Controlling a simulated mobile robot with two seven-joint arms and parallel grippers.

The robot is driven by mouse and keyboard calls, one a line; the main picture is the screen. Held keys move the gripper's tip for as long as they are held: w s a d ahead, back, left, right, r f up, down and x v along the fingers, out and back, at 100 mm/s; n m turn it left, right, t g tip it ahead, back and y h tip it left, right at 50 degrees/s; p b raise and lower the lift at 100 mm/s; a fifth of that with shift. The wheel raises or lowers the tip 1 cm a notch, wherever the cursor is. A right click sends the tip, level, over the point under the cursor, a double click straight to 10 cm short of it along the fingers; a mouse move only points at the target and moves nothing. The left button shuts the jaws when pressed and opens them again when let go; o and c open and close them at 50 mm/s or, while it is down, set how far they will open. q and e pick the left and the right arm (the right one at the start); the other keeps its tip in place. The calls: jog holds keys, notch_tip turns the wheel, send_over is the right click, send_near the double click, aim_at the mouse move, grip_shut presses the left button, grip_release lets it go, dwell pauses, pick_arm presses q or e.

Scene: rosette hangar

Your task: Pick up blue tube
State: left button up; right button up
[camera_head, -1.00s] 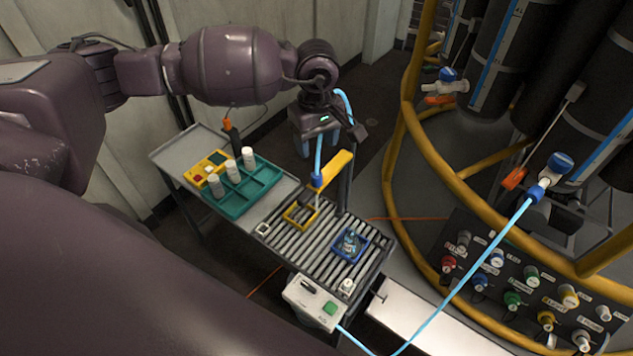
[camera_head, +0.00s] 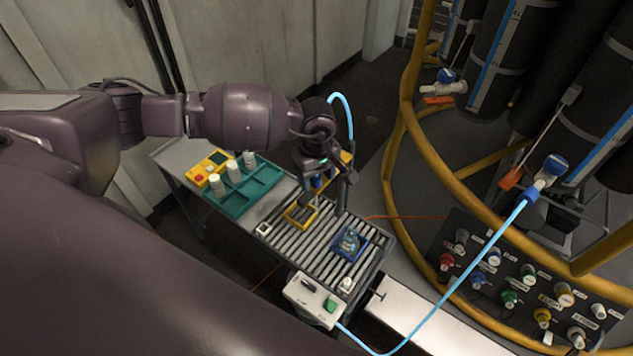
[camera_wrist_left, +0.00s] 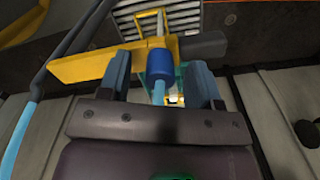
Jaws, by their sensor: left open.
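The blue tube (camera_head: 345,103) is a light blue hose with a dark blue end collar (camera_wrist_left: 160,62). It arcs above my left wrist in the head view, and its end is at a yellow bracket (camera_wrist_left: 85,62). My left gripper (camera_head: 319,174) is open at that end, over the roller table's far side. In the left wrist view its two blue fingers (camera_wrist_left: 159,80) stand on either side of the tube below the collar, with gaps showing. In the head view the gripper hides most of the bracket and tube end. My right gripper is not in view.
The roller table (camera_head: 300,250) carries a yellow frame (camera_head: 299,217) and a blue tray (camera_head: 349,246). A teal tray (camera_head: 240,207) with white containers stands left. A second blue hose (camera_head: 445,295) runs to a valve. A yellow rail (camera_head: 389,180) curves at the right.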

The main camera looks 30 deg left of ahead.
pick_arm(q)
jog(key=shift+f, duration=0.1)
jog(key=shift+c, duration=0.3)
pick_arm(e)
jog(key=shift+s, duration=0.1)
pick_arm(q)
jog(key=c, duration=0.9)
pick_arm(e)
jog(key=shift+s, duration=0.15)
